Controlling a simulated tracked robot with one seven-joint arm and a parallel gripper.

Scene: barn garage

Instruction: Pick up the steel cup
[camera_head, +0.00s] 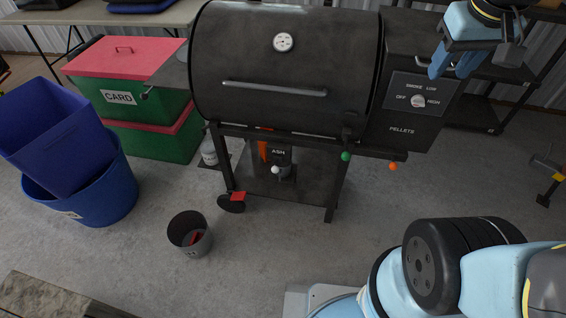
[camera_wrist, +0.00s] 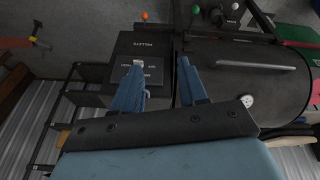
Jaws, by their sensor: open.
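I cannot make out a steel cup for certain. A grey open bin (camera_head: 190,240) stands on the floor with something red inside. My gripper (camera_head: 454,66) is at the upper right of the head view, in front of the pellet box. In the wrist view its two blue fingers (camera_wrist: 160,82) are apart with nothing between them. It is well away from the small grey object.
A black pellet grill (camera_head: 290,60) and its pellet box (camera_head: 415,125) fill the middle. Blue tubs (camera_head: 105,205) and a green CARD box with a red lid (camera_head: 150,105) stand left. A dark shelf rack (camera_head: 475,113) is behind right. Floor in front is mostly clear.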

